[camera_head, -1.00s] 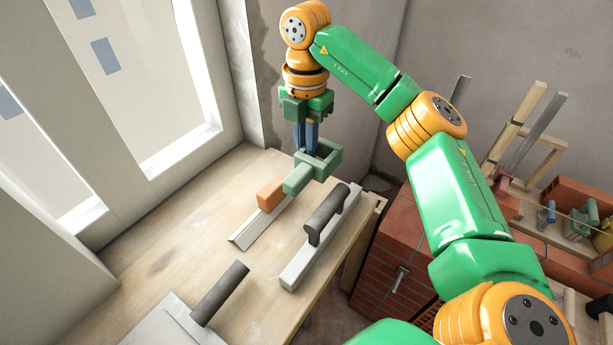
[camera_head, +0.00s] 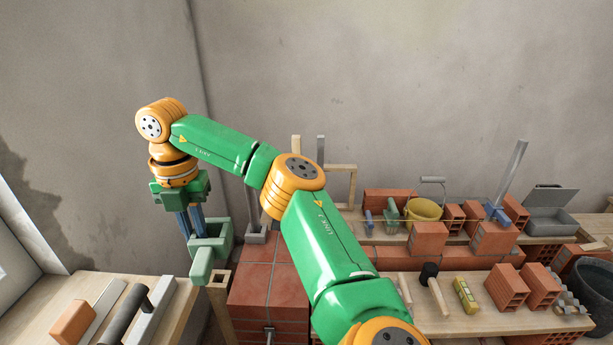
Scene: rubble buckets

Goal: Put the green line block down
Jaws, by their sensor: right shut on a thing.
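My right gripper (camera_head: 190,226) hangs pointing down at the left of the head view, its blue fingers shut on the green line block (camera_head: 210,252). The block is a chunky pale green piece with a U-shaped part and a stub towards me. It shows beside the far right corner of the wooden bench (camera_head: 190,290), and it looks raised clear of the surface, though the exact height is hard to tell. My left gripper is not in view.
Tools with dark handles (camera_head: 127,312) lie on the bench. A red brick stack (camera_head: 262,290) stands to its right. Further right, shelves hold a yellow bucket (camera_head: 424,210), loose bricks (camera_head: 428,240), a mallet (camera_head: 430,275) and a yellow level (camera_head: 466,295). A dark bucket (camera_head: 590,285) stands far right.

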